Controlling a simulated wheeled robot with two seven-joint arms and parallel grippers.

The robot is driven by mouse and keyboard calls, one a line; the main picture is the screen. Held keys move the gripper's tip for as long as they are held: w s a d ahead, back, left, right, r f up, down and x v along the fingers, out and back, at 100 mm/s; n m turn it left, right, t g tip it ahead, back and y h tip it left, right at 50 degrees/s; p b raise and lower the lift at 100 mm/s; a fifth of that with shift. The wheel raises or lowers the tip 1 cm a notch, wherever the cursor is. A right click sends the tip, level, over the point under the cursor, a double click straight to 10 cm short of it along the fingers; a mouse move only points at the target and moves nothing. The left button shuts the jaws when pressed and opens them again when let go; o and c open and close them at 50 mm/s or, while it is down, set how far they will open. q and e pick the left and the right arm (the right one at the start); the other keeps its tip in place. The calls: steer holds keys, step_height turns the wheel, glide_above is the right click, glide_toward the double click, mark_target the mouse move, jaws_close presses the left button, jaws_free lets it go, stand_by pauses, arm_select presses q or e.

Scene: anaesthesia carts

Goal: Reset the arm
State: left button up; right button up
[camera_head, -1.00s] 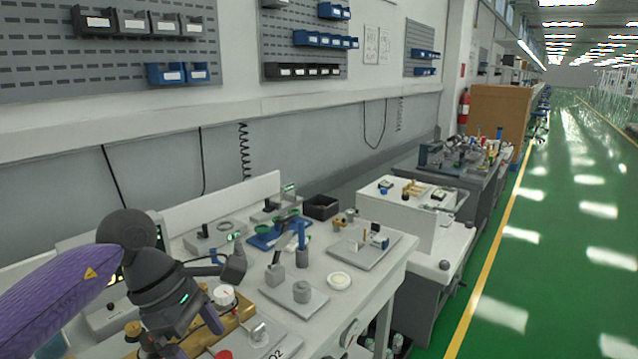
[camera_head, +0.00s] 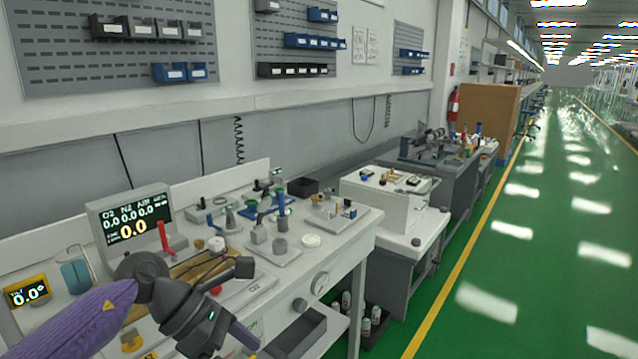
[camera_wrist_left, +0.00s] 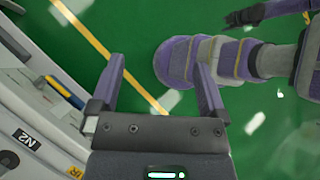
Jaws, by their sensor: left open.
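My left arm comes in from the left in the head view, with a purple link and a dark grey wrist. My left gripper (camera_head: 232,336) hangs low in front of the bench's near edge, partly cut off and hard to make out there. A dark end of my other arm (camera_wrist_left: 258,13) shows at the top right of the wrist view. Its jaws cannot be made out.
The white bench (camera_head: 345,234) carries a gas display (camera_head: 132,218), a red lever (camera_head: 164,237), a blue beaker (camera_head: 75,270) and several small fixtures. The green floor (camera_head: 520,260) to the right is clear.

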arm_select(q)
steer(key=w+d+f+n+t+h, duration=0.1)
steer(key=w+f+n+t+h, duration=0.15)
steer(key=f+n+t, duration=0.6)
steer(key=w+d+f+n+t+h, duration=0.1)
steer(key=f+n+t+h, duration=0.2)
steer(key=n, duration=1)
steer(key=s+a+f+n+y, duration=0.3)
steer(key=s+f+n+y, duration=0.15)
steer(key=f+n, duration=0.4)
steer(key=s+a+f+n+y, duration=0.45)
steer(key=f+n, duration=0.25)
steer(key=f, duration=0.3)
steer(key=s+a+f+n+g+y, duration=0.1)
steer(key=s+f+n+g+y, duration=0.1)
steer(key=s+f+n, duration=0.5)
steer(key=s+a+f+n+g+y, duration=0.1)
steer(key=s+a+f+g+y, duration=0.3)
steer(key=s, duration=0.7)
steer(key=s+d+f+n+g, duration=0.2)
steer(key=s+f+n+g, duration=0.1)
steer(key=s, duration=1.4)
steer(key=shift+s+f+n+g, duration=0.2)
steer(key=shift+n+g, duration=0.45)
steer(key=shift+n, duration=0.25)
steer(key=shift+w+d+h, duration=0.15)
steer(key=shift+w+h, duration=0.05)
steer(key=shift+h, duration=0.05)
